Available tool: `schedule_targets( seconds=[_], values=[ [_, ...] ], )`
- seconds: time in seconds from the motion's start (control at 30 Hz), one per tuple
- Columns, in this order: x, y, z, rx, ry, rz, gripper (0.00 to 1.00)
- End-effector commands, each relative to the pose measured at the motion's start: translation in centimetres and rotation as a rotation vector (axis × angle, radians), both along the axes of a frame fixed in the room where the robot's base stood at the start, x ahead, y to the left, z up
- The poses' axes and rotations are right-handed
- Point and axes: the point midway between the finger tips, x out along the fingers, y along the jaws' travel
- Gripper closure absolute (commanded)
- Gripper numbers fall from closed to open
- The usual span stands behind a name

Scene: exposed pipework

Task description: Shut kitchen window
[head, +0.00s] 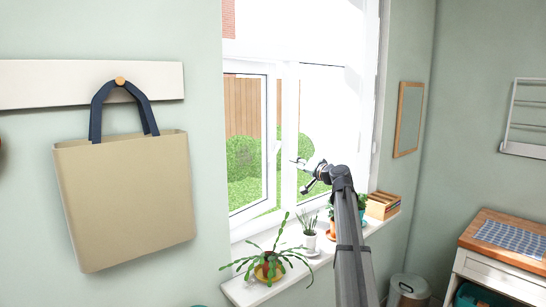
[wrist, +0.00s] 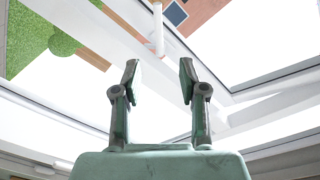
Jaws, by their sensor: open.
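The kitchen window (head: 289,140) has a white frame and fills the middle of the head view. Its left sash (head: 268,150) appears to stand at an angle to the frame, ajar; how wide the gap is I cannot tell. My gripper (head: 303,175) is in front of the window near the middle upright, its fingers pointing left. In the wrist view my gripper (wrist: 158,78) is open and empty. A white handle-like bar (wrist: 157,30) on a white frame member lies beyond the fingertips, roughly in line with the space between them, not touching them.
The sill (head: 240,290) below holds a trailing plant (head: 268,268), a small potted plant (head: 308,238), other pots and a wooden box (head: 382,205). A beige bag (head: 125,200) hangs on the left wall. A wooden-topped cabinet (head: 500,245) stands at right.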

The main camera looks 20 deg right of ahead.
Motion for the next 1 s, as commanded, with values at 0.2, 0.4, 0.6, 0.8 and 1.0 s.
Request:
schedule_targets(
  seconds=[0.2,0.4,0.6,0.8,1.0],
  values=[
    [3.1,0.5,0.2,0.000,0.002,0.001,0.58],
    [7.0,1.3,0.3,-0.001,0.001,0.000,0.58],
    [10.9,2.2,0.2,-0.001,0.002,-0.001,0.58],
    [14.2,3.0,0.1,-0.001,0.001,-0.001,0.58],
    [16.0,3.4,0.0,-0.001,0.001,-0.001,0.58]
  ],
)
